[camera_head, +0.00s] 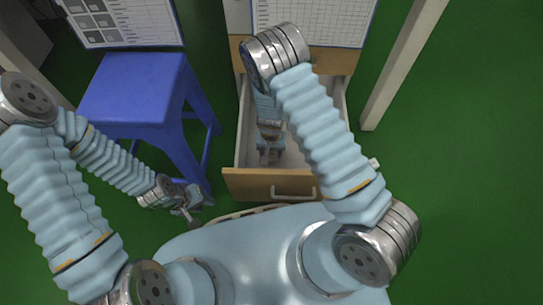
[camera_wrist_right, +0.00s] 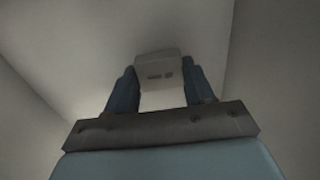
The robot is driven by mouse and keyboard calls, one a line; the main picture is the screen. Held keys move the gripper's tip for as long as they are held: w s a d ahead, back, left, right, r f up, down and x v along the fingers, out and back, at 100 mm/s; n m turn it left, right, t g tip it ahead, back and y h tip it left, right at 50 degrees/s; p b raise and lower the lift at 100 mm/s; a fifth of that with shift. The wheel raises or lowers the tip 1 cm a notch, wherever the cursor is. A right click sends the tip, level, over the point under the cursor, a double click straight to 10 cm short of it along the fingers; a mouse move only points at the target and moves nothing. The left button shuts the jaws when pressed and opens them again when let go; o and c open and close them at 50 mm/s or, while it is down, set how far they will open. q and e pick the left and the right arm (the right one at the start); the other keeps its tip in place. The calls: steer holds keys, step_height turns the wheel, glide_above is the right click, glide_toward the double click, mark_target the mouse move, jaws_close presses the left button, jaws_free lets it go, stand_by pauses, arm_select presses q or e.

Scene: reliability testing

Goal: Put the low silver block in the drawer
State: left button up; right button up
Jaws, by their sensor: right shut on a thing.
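The drawer (camera_head: 248,186) is pulled open, with a wooden front, a metal handle and a pale interior. My right arm reaches down into it, and my right gripper (camera_head: 269,156) is inside the drawer space. In the right wrist view, the right gripper (camera_wrist_right: 161,88) is shut on the small pale grey silver block (camera_wrist_right: 158,66), held between two blue fingers. The block shows small dark marks on its face. In the head view I cannot make out the block clearly. My left gripper (camera_head: 188,212) is low at the left, outside the drawer; its jaws are too small to judge.
A blue stool (camera_head: 135,90) stands left of the drawer. Printed sheets (camera_head: 312,20) are on top of the cabinet. Green floor (camera_head: 470,170) is clear at the right. Pale drawer walls surround the right gripper.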

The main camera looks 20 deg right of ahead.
mark_target(271, 154)
step_height(271, 154, down, 3)
steer(key=shift+d+b, duration=0.1)
steer(key=shift+b, duration=0.2)
steer(key=shift+f, duration=0.15)
steer(key=o, duration=1.1)
steer(key=shift+r, duration=0.6)
step_height(271, 154, up, 11)
steer(key=p, duration=0.3)
steer(key=shift+r, duration=0.1)
